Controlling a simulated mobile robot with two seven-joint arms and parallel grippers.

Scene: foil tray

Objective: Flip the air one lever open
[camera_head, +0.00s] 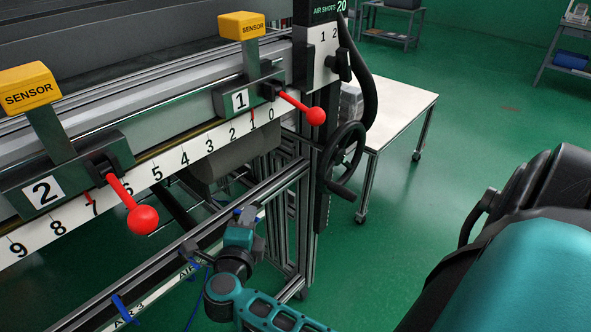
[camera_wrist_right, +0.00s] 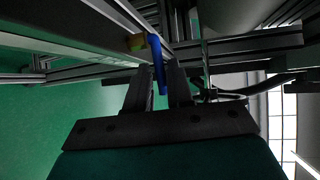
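The air one lever is a slim blue lever (camera_wrist_right: 157,62), which stands between the fingertips of my right gripper (camera_wrist_right: 160,88) in the wrist view. The fingers are apart, with a gap visible beside the lever; I cannot tell whether either finger touches it. In the head view my right gripper (camera_head: 243,217) is at the lower frame rail, below the numbered scale, and largely hides this lever. Two other blue levers, one near the AIR 2 label (camera_head: 190,267) and one by the AIR 3 label (camera_head: 122,308), sit further left along the rail. My left gripper is out of view.
Red-knobbed handles (camera_head: 142,219) and (camera_head: 315,116) stick out above the rail. A handwheel (camera_head: 342,160) and an upright post stand right of my gripper. A white table (camera_head: 400,108) is behind. The green floor (camera_head: 400,200) to the right is clear.

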